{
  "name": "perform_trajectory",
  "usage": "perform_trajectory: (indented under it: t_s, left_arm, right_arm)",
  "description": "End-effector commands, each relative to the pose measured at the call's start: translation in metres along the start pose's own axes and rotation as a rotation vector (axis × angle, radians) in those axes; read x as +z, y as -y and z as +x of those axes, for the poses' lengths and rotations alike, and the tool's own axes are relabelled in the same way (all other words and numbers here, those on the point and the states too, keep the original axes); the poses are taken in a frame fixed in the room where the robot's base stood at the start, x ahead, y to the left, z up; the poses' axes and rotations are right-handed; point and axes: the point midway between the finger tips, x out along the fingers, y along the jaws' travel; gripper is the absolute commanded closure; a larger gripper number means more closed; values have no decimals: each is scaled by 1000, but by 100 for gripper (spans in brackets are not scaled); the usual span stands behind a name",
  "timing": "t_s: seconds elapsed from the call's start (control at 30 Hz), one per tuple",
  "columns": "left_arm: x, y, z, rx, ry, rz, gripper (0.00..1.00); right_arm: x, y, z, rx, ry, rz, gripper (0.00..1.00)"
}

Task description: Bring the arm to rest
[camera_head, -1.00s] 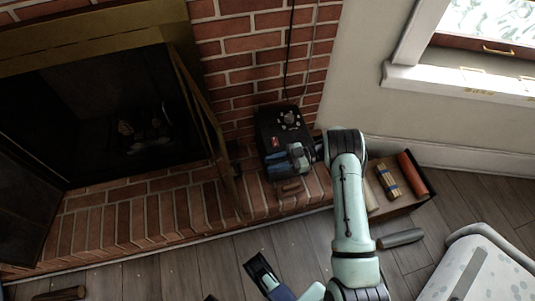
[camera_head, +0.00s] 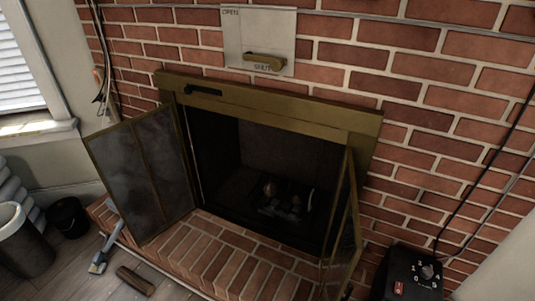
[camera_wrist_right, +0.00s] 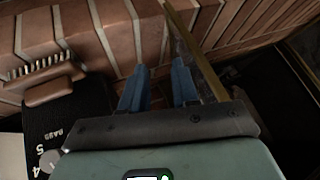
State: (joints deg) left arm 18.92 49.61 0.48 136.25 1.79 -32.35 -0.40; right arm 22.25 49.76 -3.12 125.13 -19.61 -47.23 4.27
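My right gripper (camera_wrist_right: 159,86) shows in the right wrist view. Its two blue fingers are apart with nothing between them, pointing toward the brick hearth (camera_wrist_right: 150,25). The brass edge of a fireplace door (camera_wrist_right: 196,55) runs close beside the right-hand finger; I cannot tell whether they touch. Neither of my arms shows in the head view, and my left gripper is in neither view.
The fireplace doors (camera_head: 140,170) stand open around a dark firebox (camera_head: 265,170). A black box with a dial (camera_head: 412,275) is at the lower right. A bin (camera_head: 22,245), black bucket (camera_head: 68,216), shovel (camera_head: 105,250) and log (camera_head: 135,281) are at left.

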Motion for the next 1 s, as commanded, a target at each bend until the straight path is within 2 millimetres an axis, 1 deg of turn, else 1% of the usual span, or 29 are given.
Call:
perform_trajectory:
  t_s: [0.03, 0.07, 0.1, 0.17, 0.2, 0.23, 0.3, 0.6, 0.7, 0.8, 0.9, 1.0]
  left_arm:
    - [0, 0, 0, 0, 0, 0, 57]
    - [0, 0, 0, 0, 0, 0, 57]
    - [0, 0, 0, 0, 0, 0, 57]
    - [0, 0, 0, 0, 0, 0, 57]
    - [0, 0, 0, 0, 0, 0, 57]
    - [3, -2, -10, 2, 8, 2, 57]
    - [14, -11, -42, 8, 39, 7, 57]
    - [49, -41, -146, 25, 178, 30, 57]
    - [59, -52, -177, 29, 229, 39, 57]
    - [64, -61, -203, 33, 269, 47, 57]
    - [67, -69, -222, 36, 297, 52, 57]
    - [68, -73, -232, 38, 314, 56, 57]
  right_arm:
    - [33, 9, -10, 32, 110, 47, 70]
    - [50, 13, -16, 52, 172, 72, 70]
    - [72, 18, -26, 76, 251, 105, 70]
    - [104, 27, -43, 106, 365, 148, 70]
    - [123, 33, -56, 124, 441, 175, 70]
    - [125, 37, -69, 130, 465, 183, 70]
    - [115, 48, -97, 119, 478, 177, 70]
    - [98, 93, -199, 85, 613, 169, 70]
    - [91, 108, -229, 74, 662, 165, 70]
    - [83, 121, -253, 64, 702, 160, 70]
    - [76, 130, -269, 57, 730, 157, 70]
    - [72, 135, -278, 53, 746, 155, 70]
